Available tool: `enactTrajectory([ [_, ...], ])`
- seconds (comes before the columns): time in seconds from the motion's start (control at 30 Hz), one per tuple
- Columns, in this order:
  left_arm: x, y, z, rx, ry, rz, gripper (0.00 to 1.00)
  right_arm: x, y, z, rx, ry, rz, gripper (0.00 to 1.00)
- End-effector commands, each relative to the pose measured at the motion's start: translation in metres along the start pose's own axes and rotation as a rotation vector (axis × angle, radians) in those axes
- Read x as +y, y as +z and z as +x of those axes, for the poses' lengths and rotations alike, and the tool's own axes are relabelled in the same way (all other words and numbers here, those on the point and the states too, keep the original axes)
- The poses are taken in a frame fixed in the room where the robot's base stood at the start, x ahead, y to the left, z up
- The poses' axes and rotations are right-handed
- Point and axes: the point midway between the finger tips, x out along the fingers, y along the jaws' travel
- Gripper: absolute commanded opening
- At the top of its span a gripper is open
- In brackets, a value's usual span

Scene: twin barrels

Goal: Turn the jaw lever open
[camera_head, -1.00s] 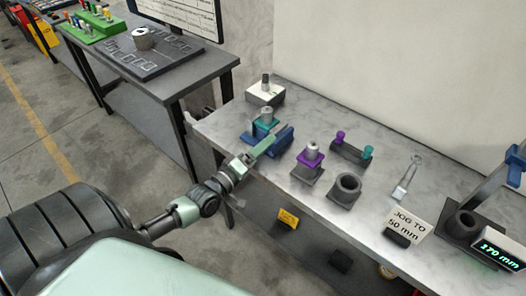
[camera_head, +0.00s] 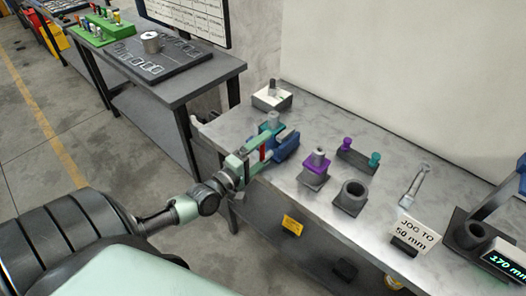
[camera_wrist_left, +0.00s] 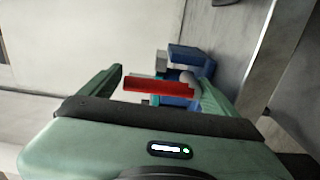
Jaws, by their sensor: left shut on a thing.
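A blue jaw fixture (camera_head: 287,146) stands at the left front of the marble-topped bench, with a teal collar and grey barrel (camera_head: 272,121) at its left side. A red lever (camera_head: 263,153) shows on its near side; in the left wrist view the red lever (camera_wrist_left: 158,87) lies crosswise between my fingers, with the blue fixture (camera_wrist_left: 190,60) behind it. My left gripper (camera_head: 257,149) is at the fixture, shut on the red lever. It also shows in the left wrist view (camera_wrist_left: 157,82). The fingers hide part of the fixture. My right gripper is not in view.
To the right stand a purple-collared barrel (camera_head: 316,165), an empty dark socket (camera_head: 351,197), a peg holder (camera_head: 356,157) and a sign reading "JOG TO 50 mm" (camera_head: 414,231). A dark table (camera_head: 180,80) stands left.

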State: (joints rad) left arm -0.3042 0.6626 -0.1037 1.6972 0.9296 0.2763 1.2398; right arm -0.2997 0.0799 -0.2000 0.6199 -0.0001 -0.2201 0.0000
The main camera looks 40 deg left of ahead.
Motion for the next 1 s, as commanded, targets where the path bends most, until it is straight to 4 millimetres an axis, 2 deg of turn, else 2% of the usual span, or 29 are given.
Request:
enactTrajectory([
  [0.2, 0.003, 0.0, 0.001, 0.002, 0.005, -0.009, 0.17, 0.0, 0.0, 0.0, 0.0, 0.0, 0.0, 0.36],
  [0.23, 0.003, 0.0, 0.001, 0.002, 0.005, -0.01, 0.93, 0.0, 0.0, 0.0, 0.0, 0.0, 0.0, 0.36],
  [0.27, 0.003, 0.0, 0.001, 0.002, 0.005, -0.009, 1.0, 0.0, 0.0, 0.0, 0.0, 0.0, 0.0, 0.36],
  [0.57, 0.0, 0.0, -0.003, 0.001, 0.001, -0.005, 1.0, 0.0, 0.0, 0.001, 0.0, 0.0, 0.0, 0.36],
  [0.67, -0.001, 0.0, -0.013, 0.0, 0.0, -0.005, 1.0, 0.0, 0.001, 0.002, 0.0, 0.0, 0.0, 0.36],
  [1.0, -0.001, 0.0, -0.065, 0.0, 0.001, -0.005, 1.0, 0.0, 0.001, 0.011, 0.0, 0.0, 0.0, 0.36],
])
